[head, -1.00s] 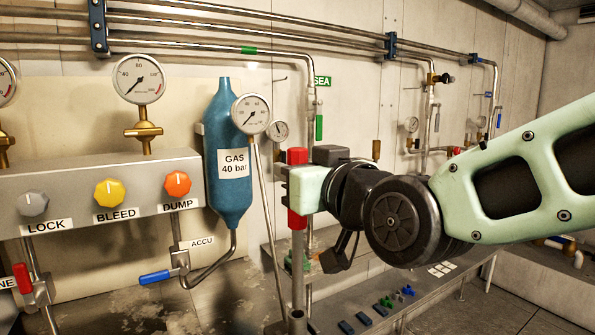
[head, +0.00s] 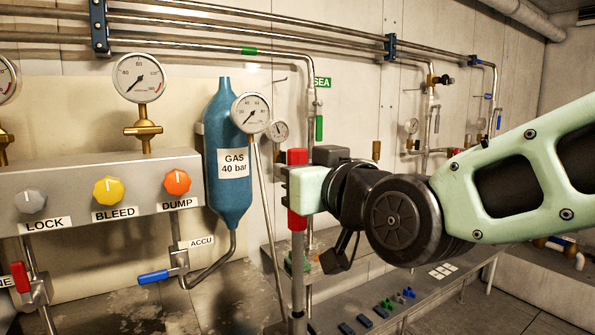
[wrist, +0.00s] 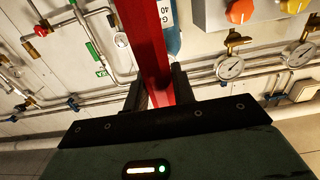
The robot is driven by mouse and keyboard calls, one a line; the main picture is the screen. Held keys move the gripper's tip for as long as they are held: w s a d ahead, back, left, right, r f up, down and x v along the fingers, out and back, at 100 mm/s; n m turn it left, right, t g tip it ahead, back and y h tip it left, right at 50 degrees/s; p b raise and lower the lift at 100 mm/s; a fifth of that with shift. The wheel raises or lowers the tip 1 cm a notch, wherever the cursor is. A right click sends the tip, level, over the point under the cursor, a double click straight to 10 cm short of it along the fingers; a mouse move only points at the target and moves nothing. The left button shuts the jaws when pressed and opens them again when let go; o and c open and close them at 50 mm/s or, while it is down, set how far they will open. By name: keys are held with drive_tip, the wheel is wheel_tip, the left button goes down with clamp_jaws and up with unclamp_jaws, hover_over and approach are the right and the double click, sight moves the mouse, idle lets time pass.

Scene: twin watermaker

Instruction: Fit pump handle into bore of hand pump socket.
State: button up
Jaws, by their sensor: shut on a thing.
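The pump handle is a grey rod with a red grip (head: 297,218), held upright in the middle of the head view. My gripper (head: 300,188) is shut on the red grip from the right side. The red grip also shows between the dark fingers of my gripper (wrist: 160,92) in the wrist view.
A blue gas bottle (head: 231,190) and a gauge on a thin pipe stand close left of the handle. The valve panel (head: 70,180) with knobs is further left. A low grey bench (head: 415,295) with small blue and green parts lies to the right.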

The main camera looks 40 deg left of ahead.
sight(299, 228)
drive_tip(key=shift+f+b, duration=2.2)
drive_tip(key=shift+f, duration=0.3)
drive_tip(key=o, duration=0.9)
drive_tip(key=shift+f, duration=0.1)
drive_tip(key=shift+d, duration=0.15)
drive_tip(key=v, duration=1.7)
drive_tip(key=shift+s+d, duration=0.1)
drive_tip(key=shift+s, duration=0.05)
